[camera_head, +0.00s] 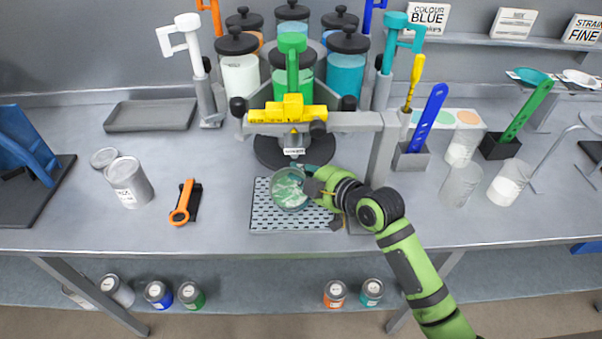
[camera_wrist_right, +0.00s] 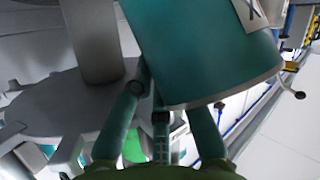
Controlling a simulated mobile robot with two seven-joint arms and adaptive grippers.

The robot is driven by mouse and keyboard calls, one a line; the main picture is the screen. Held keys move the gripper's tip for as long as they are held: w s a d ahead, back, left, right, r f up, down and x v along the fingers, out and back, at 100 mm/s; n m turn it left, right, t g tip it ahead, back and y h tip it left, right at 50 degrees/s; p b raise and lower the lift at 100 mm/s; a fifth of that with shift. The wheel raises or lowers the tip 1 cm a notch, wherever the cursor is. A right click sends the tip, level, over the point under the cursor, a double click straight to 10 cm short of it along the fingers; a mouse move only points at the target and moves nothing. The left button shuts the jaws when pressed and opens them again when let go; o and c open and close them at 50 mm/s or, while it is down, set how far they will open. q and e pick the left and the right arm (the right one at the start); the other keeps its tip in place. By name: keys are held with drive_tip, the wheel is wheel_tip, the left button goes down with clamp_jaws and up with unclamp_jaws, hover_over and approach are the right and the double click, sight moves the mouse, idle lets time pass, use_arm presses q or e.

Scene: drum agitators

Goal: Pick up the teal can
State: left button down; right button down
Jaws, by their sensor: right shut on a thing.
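A teal can (camera_head: 288,189) with pale swirled contents sits at the perforated mat in the head view, below the central stand. In the right wrist view the teal can (camera_wrist_right: 205,50) is large and close, with a metal rim and part of a white label. My right gripper (camera_head: 312,187) is at the can's right side and shut on it. In the right wrist view its green fingers (camera_wrist_right: 165,115) reach up to the can; their contact is partly hidden. I cannot tell whether the can is lifted off the mat. My left gripper is not in view.
The perforated mat (camera_head: 265,222) lies under the stand's yellow head (camera_head: 290,110). Glass beakers (camera_head: 460,185) stand to the right. Several small cans sit on the lower shelf, one teal-marked (camera_head: 371,292).

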drive_tip(key=shift+r, duration=0.35)
drive_tip(key=shift+s+r+b, duration=0.1)
drive_tip(key=shift+s+b, duration=0.05)
drive_tip(key=shift+b, duration=0.15)
drive_tip(key=s, duration=1.9)
drive_tip(key=shift+s, duration=0.4)
drive_tip(key=m+g+p, duration=0.1)
drive_tip(key=g+p, duration=0.1)
drive_tip(key=p, duration=0.4)
drive_tip(key=m+g+h+p, duration=0.1)
drive_tip(key=g+p, duration=0.2)
drive_tip(key=p, duration=0.3)
drive_tip(key=shift+w+m+p, duration=0.1)
drive_tip(key=shift+m+p, duration=0.2)
